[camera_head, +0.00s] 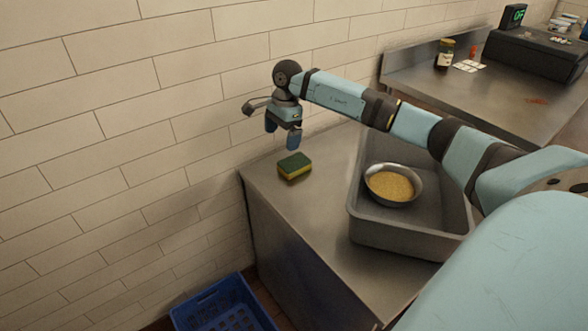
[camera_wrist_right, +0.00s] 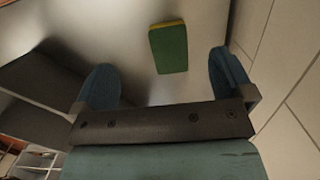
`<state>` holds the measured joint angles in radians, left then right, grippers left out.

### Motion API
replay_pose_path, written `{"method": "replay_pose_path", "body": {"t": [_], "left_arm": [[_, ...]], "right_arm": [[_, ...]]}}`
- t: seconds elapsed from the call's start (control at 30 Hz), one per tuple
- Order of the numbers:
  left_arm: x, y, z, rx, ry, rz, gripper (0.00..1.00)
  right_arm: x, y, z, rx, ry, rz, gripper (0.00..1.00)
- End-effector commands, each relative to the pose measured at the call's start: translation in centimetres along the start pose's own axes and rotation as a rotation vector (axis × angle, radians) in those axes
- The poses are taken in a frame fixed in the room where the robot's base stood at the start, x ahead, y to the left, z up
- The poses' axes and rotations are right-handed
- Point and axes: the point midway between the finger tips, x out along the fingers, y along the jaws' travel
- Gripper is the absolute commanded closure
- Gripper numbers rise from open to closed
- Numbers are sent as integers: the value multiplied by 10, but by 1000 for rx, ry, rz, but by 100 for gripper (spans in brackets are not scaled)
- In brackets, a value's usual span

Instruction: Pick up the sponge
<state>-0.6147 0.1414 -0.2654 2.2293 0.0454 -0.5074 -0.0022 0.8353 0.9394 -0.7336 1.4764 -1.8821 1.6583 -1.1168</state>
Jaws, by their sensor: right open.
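The sponge (camera_head: 294,166), green on top with a yellow layer below, lies flat on the steel counter near its left end. My right gripper (camera_head: 281,136) hangs above the counter, just behind and above the sponge, with its fingers pointing down. It is open and empty. In the right wrist view the sponge (camera_wrist_right: 168,47) shows beyond the gap between the two blue fingers of the right gripper (camera_wrist_right: 160,88), apart from both. My left gripper is in neither view.
A grey basin (camera_head: 399,232) holding a metal bowl (camera_head: 394,184) of yellowish grains stands right of the sponge. A white tiled wall (camera_head: 130,130) rises behind the counter (camera_head: 310,232). A blue crate (camera_head: 222,306) sits below the counter's left end. A jar (camera_head: 445,54) stands farther back.

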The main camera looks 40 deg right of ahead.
Motion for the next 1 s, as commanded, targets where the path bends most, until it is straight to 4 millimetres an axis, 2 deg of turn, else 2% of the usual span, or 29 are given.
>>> {"method": "replay_pose_path", "body": {"t": [0.03, 0.1, 0.2, 0.5, 0.6, 0.83, 1.0], "left_arm": [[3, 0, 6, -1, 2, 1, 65], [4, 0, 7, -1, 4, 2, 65], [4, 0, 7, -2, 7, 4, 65], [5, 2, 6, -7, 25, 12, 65], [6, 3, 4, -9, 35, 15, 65], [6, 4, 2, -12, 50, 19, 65], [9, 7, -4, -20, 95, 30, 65]], "right_arm": [[-6, -3, -17, 0, 55, -2, 1], [-14, -4, -31, -2, 107, 2, 1], [-10, -4, -41, -2, 137, 9, 1], [46, -3, -48, -1, 136, 9, 1], [58, -4, -48, -2, 134, 7, 1], [71, -3, -49, -3, 134, 7, 1], [96, -3, -51, -2, 132, 9, 1]]}}
